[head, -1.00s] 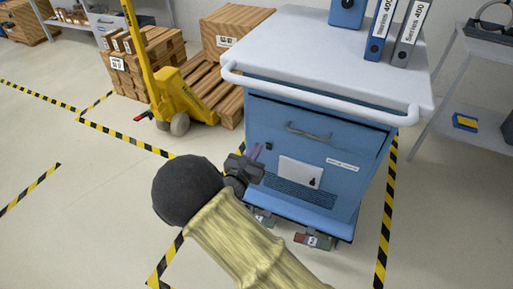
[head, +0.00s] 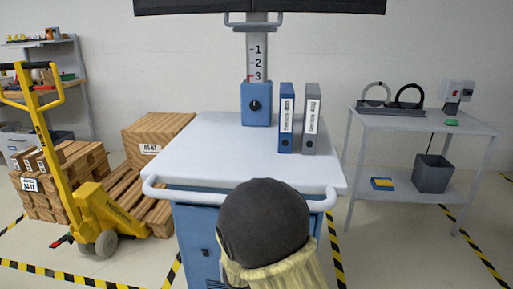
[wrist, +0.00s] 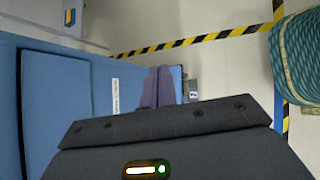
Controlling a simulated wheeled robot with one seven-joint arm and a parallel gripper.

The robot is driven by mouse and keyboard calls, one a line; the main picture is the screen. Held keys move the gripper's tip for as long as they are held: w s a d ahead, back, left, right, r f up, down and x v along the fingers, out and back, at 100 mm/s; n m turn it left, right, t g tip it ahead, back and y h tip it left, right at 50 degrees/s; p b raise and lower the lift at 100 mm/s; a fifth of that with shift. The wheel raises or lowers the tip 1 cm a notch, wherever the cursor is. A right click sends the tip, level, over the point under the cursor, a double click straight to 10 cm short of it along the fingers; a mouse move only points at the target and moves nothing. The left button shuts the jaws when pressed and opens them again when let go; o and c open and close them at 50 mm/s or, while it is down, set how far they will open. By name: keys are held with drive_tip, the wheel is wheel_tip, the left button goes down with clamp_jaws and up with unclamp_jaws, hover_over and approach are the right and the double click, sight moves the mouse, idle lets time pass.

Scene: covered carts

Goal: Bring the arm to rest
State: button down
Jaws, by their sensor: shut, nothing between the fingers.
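My arm's dark round joint and its tan sleeve show at the bottom middle of the head view, in front of the blue cart (head: 197,222). My gripper is hidden behind them there. In the wrist view its two purple fingers (wrist: 157,88) are together, with nothing between them. Beside them is the blue front of the cart (wrist: 57,110), with a white label strip. The fingers overlap the cart's edge in the picture; I cannot tell how close they are.
The cart's white top (head: 215,150) holds a blue box (head: 257,105), a blue binder (head: 286,125) and a grey binder (head: 311,125). A yellow pallet truck (head: 65,170) and wooden crates (head: 155,138) stand left. A grey side table (head: 425,120) stands right, with floor between.

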drive_tip(key=s+d+r+m+g+y, duration=0.1)
drive_tip(key=s+d+r+m+y, duration=0.3)
drive_tip(key=m, duration=0.4)
drive_tip(key=s+d+r+m+y, duration=0.1)
drive_tip(key=s+m+y, duration=0.4)
drive_tip(key=m, duration=0.4)
drive_tip(key=w+p+v, duration=0.3)
drive_tip(key=p+v, duration=1.1)
drive_tip(key=p, duration=0.1)
drive_tip(key=w+a+r+p+v, duration=0.1)
drive_tip(key=w+p+v, duration=0.2)
drive_tip(key=p+v, duration=1.2)
drive_tip(key=shift+r+h, duration=0.3)
drive_tip(key=shift+r, duration=0.25)
